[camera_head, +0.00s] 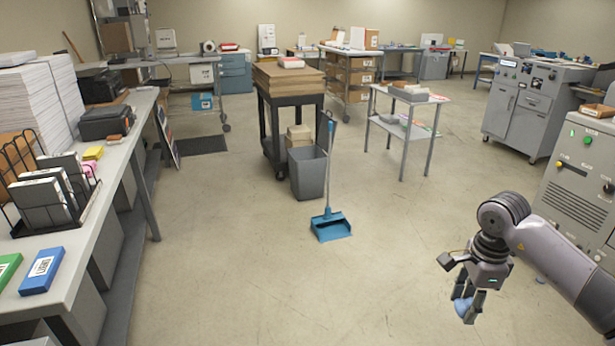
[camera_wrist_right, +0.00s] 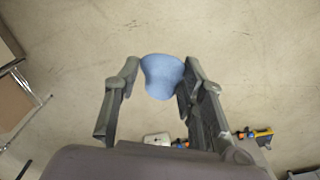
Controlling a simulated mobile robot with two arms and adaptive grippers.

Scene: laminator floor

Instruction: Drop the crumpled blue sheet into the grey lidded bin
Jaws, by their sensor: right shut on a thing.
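My right gripper (camera_head: 468,306) is at the lower right of the head view, above the floor, with its fingers pointing down. It is shut on a crumpled blue sheet (camera_head: 460,305), a light blue lump. In the right wrist view the sheet (camera_wrist_right: 163,76) sits between the two fingertips of the right gripper (camera_wrist_right: 160,80). A grey bin (camera_head: 308,178) stands on the floor near the middle of the head view, well away from the gripper. Its top looks open, and I cannot make out a lid on it. My left gripper is not in view.
A blue dustpan (camera_head: 331,227) with an upright handle stands in front of the bin. A dark cart (camera_head: 290,100) is behind it, and a small grey table (camera_head: 405,120) is to the right. A long workbench (camera_head: 95,200) lines the left.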

